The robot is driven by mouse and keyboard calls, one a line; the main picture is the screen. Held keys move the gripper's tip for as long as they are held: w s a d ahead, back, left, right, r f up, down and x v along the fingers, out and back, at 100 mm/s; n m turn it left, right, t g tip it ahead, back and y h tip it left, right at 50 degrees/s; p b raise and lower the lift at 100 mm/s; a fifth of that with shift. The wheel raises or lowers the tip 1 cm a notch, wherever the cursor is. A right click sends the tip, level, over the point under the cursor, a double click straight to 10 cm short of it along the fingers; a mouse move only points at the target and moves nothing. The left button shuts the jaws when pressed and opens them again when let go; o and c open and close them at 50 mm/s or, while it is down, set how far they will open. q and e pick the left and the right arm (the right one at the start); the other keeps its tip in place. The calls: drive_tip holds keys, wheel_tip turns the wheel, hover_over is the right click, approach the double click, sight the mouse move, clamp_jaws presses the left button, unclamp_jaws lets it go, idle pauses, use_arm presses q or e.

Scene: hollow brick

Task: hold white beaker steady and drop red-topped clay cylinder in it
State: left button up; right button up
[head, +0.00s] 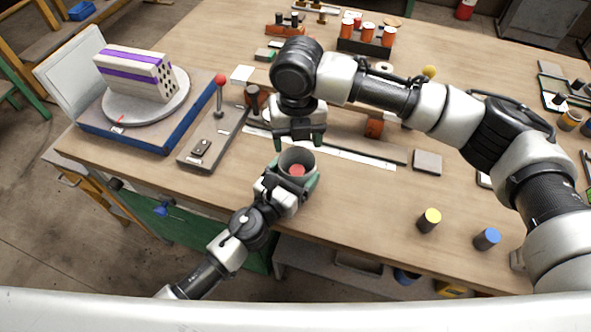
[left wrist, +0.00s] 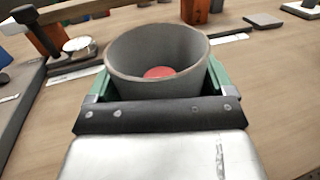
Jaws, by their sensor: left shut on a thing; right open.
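The white beaker (head: 297,156), which looks grey here, is upright at the front of the table. My left gripper (head: 294,174) is shut on it from the near side, with green fingers on either side of its wall. The beaker fills the middle of the left wrist view (left wrist: 150,91). The red-topped clay cylinder (head: 297,170) is inside the beaker. Only its red top shows, low in the cup, in the left wrist view (left wrist: 159,72); its clay sides are hidden. My right gripper (head: 299,139) is open and empty, pointing down just above and behind the beaker.
A yellow-topped cylinder (head: 428,221) and a blue-topped one (head: 487,238) stand at the front right. A lever box (head: 212,139) and a turntable with a hollow brick (head: 137,75) are at left. A rack of orange cylinders (head: 367,42) stands behind.

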drive_tip(key=shift+r, duration=0.1)
wheel_tip(320, 180, up, 6)
drive_tip(key=shift+f, duration=0.1)
idle(0.4)
use_arm(q)
drive_tip(key=o, duration=0.9)
drive_tip(key=shift+o, duration=0.2)
drive_tip(key=v, duration=1.2)
drive_tip(key=shift+s, duration=0.1)
